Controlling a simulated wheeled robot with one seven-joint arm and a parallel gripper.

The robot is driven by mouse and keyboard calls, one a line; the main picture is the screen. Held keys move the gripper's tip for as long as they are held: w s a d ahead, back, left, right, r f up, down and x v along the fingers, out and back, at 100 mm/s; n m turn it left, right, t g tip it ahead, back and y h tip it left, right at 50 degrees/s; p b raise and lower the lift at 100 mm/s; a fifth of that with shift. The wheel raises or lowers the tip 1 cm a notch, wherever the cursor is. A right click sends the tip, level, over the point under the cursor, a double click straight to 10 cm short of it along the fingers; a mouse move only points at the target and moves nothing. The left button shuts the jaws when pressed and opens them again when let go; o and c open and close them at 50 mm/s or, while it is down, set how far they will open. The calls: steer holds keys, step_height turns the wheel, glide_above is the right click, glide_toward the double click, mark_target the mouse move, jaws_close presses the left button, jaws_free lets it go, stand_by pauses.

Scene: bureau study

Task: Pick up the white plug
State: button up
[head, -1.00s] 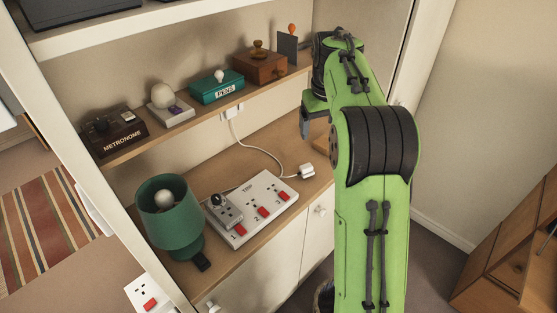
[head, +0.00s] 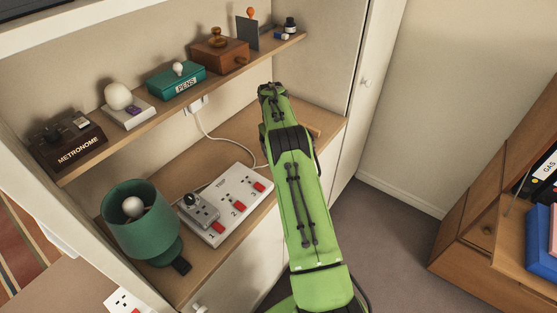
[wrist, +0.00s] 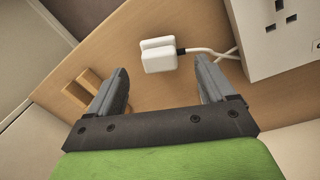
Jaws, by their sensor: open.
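The white plug (wrist: 158,55) lies on the wooden desk surface in the wrist view, its white cable running off to the right. My gripper (wrist: 163,85) is open, with the plug just beyond and roughly between its two grey fingertips, not touching either. In the head view my green arm reaches over the desk and hides the plug and my gripper's fingers. The white cable (head: 215,138) shows there, running from a wall socket down behind my arm.
A white power strip (head: 232,205) with red switches lies left of my arm; its corner shows in the wrist view (wrist: 272,40). A green lamp (head: 142,222) stands further left. A shelf (head: 150,130) with several items hangs above. Small wooden blocks (wrist: 83,88) lie by the left finger.

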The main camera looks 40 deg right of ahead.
steer(key=f, duration=0.5)
steer(key=shift+w+d, duration=0.15)
steer(key=shift+d, duration=0.15)
steer(key=c, duration=1.1)
